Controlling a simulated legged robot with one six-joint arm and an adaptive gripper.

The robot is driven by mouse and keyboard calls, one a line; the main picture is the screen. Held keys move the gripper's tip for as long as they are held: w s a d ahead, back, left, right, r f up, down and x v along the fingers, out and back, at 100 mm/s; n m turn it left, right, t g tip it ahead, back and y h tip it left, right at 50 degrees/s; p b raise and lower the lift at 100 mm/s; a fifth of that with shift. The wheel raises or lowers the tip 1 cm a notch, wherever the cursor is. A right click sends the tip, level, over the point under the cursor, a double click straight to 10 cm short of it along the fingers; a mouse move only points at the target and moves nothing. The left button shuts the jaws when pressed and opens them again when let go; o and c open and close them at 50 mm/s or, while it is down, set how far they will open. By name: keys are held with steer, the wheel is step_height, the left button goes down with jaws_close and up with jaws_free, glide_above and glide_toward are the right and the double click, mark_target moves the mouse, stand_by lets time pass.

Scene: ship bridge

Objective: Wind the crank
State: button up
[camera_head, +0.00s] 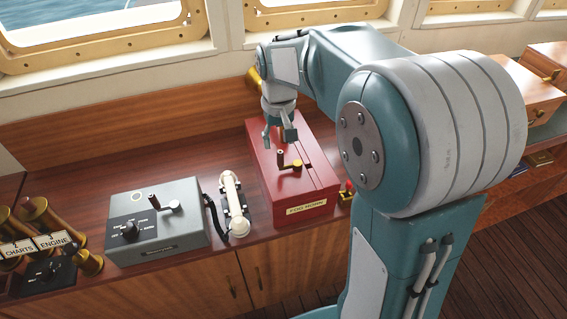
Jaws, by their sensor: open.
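A red box labelled as a fog horn (305,198) stands on the wooden counter. A small crank (290,163) with a brass arm and a dark red knob sits on its top. My gripper (280,146) is open and points down above the box, just behind the crank knob in the picture. It looks apart from the knob, though the exact gap is hard to tell. A grey box (157,232) to the left also carries a small lever with a dark knob (155,201).
A white telephone handset (233,203) lies between the two boxes. Brass tubes labelled charts and engine (40,215) are at the far left. A small red-knobbed brass item (347,190) stands right of the red box. Windows (100,35) line the wall behind the counter.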

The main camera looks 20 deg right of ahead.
mark_target(280, 152)
steer(key=shift+d+f, duration=0.1)
steer(key=shift+f, duration=2.95)
steer(key=shift+s, duration=0.1)
jaws_close()
